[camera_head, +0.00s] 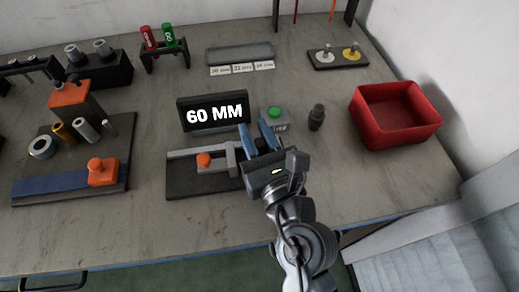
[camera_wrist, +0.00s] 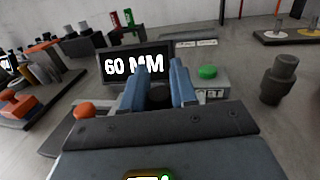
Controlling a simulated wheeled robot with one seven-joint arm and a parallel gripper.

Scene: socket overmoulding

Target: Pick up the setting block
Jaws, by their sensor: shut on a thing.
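My gripper (camera_head: 254,136) is over the right end of the dark gauge base (camera_head: 192,182), its blue fingers pointing to the back of the bench. In the wrist view its fingers (camera_wrist: 158,78) are closed on a dark piece, the setting block (camera_wrist: 158,97), of which only a small part shows between them. In the head view the fingers and wrist hide the block. I cannot tell whether it touches the base. The gauge has an orange knob (camera_head: 203,159) and a grey upright jaw (camera_head: 231,157).
A black 60 MM display (camera_head: 213,112) stands just behind the gauge. A box with a green button (camera_head: 274,113) and a dark knobbed cylinder (camera_head: 316,118) stand close behind and right. A red bin (camera_head: 395,115) is at right. The front bench strip is clear.

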